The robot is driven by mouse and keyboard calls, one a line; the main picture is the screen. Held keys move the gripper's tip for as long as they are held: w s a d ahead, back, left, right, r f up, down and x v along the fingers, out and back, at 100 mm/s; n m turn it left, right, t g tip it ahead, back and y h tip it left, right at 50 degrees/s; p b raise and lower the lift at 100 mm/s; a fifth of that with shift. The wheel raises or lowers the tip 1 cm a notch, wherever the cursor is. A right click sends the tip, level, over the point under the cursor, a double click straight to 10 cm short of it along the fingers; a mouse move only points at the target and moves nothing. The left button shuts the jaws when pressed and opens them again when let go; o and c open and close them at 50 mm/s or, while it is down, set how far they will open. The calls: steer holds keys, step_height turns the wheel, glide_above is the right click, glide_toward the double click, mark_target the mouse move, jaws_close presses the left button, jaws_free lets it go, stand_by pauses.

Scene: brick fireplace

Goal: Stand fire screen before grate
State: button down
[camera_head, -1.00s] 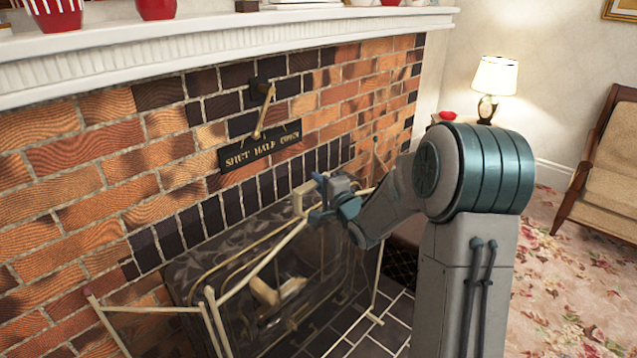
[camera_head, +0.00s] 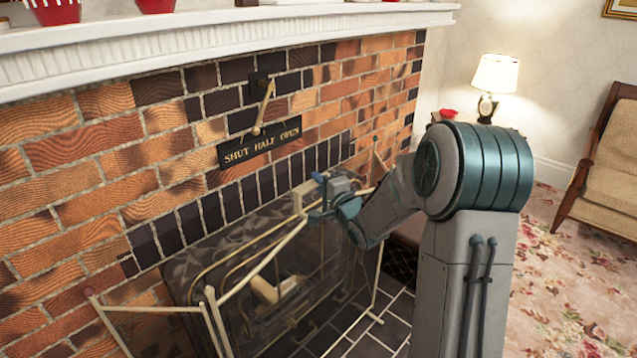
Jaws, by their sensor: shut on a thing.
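The fire screen (camera_head: 261,268) is a cream-framed folding screen with clear see-through panels. It stands upright on the dark hearth tiles in front of the fireplace opening. Its left wing (camera_head: 150,309) angles off toward the brick wall. My gripper (camera_head: 318,200) is shut on the top rail of the screen near its right end; the fingertips are small and partly covered by the gripper body. The grate (camera_head: 268,290) shows dimly through the screen, with pale logs, and its details are hard to make out.
A damper lever (camera_head: 264,106) with a "SHUT HALF OPEN" plate (camera_head: 262,143) is on the brick wall above. The white mantel (camera_head: 230,55) overhangs the wall. A lamp (camera_head: 494,78) and an armchair (camera_head: 607,165) stand at the right, with floral carpet (camera_head: 560,275) clear between.

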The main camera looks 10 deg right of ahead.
steer(key=shift+f+b, duration=0.45)
stand_by(0.8)
stand_by(0.6)
steer(key=c, duration=1.5)
jaws_free()
steer(key=shift+s, duration=0.1)
steer(key=shift+o, duration=0.9)
steer(key=shift+f, duration=0.35)
steer(key=shift+o, duration=1)
steer(key=shift+r, duration=0.1)
steer(key=shift+s, duration=0.15)
